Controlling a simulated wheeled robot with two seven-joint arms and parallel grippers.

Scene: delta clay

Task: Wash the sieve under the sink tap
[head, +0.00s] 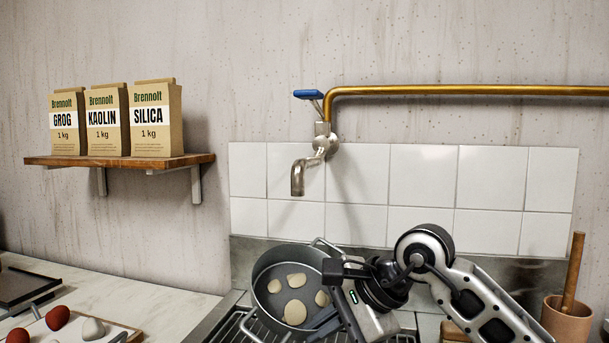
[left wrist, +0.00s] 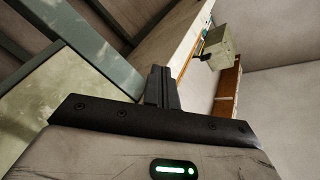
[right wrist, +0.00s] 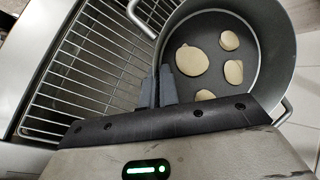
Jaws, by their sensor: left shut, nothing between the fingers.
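A round grey pot-like vessel (head: 262,290) with two loop handles is at bottom centre of the head view. Several pale flat discs (head: 295,313) lie in it. No mesh shows, so I cannot tell whether it is the sieve. My right gripper (right wrist: 161,88) is shut on the vessel's wall (right wrist: 268,85) at the rim; the grip is partly hidden in the head view. The steel tap (head: 298,178) is on the wall above the vessel, and no water shows. My left gripper (left wrist: 162,88) is shut and empty, and out of the head view.
A wire rack (right wrist: 90,70) lies beside and under the vessel. A blue tap lever (head: 308,94) tops the tap. A shelf (head: 120,160) with paper bags hangs at left. A clay pot (head: 567,322) with a wooden handle in it stands at right. Left counter (head: 140,303) has free room.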

